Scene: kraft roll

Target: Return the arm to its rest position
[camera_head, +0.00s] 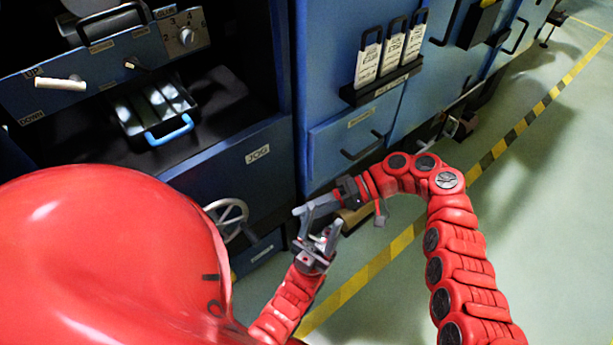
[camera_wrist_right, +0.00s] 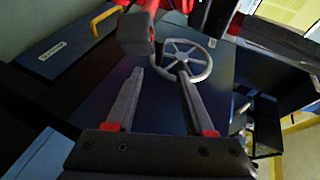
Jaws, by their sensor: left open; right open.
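My right arm (camera_head: 460,240) comes in from the lower right of the head view, arches up and bends back to the left. Its gripper (camera_head: 312,212) is in front of the blue cabinet's lower part. In the right wrist view, the right gripper (camera_wrist_right: 159,76) has its two fingers apart, with nothing between them. My left gripper (camera_head: 318,240), on the short red arm from the bottom, is open and close to the right one. The two overlap in the head view, and I cannot tell whether they touch.
A spoked handwheel (camera_head: 228,215) is just left of the grippers and also shows in the right wrist view (camera_wrist_right: 187,60). A tray with a blue handle (camera_head: 170,130) sits in the open bay. A card rack (camera_head: 382,85) sticks out above. Green floor (camera_head: 560,200) is clear at right.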

